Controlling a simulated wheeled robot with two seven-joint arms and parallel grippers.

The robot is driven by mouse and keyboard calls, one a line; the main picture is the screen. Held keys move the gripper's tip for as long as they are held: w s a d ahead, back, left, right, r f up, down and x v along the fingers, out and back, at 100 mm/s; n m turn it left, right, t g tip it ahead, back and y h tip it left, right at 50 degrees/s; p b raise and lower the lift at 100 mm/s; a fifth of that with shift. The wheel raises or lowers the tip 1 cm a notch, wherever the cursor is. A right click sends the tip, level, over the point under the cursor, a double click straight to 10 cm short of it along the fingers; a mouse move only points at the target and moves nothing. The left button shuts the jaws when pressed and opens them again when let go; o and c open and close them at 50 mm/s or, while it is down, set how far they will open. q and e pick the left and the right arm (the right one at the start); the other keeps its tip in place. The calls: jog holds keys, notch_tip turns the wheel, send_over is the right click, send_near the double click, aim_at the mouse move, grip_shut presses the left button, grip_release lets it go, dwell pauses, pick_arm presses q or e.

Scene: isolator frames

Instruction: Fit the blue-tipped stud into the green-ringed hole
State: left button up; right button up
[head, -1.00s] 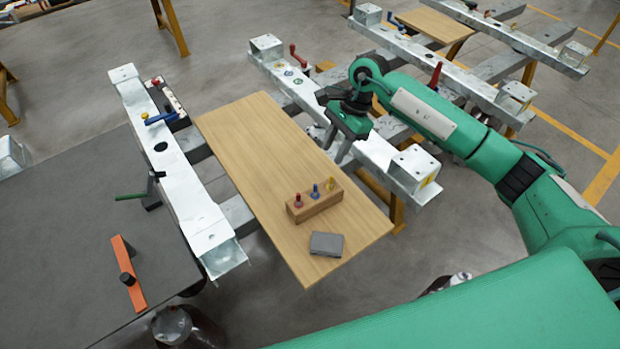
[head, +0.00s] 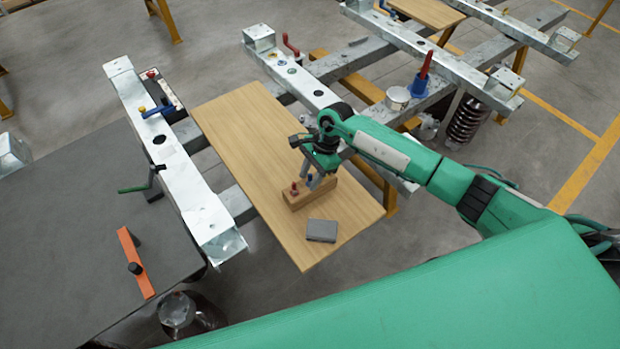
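The wooden block (head: 322,192) stands on the wooden board and holds upright studs. The blue-tipped stud (head: 310,178) shows in it, beside or between the fingers of my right gripper (head: 313,176). That gripper points down over the block, and its fingers look apart. A red-tipped stud (head: 295,188) stands at the block's left end. The yellow-tipped stud is hidden behind the gripper. Small ringed holes (head: 292,70) show on the galvanised beam behind the board; one looks greenish, but the rings are too small to tell for sure. My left gripper is out of view.
The wooden board (head: 240,140) is clear on its left and far parts. A grey flat box (head: 321,231) lies in front of the block. A red-handled clamp (head: 290,45) rises from the beam near the ringed holes. Another galvanised beam (head: 185,180) runs along the board's left side.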

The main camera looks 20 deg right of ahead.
jog(key=shift+f, duration=0.1)
jog(key=shift+c, duration=0.5)
grip_shut()
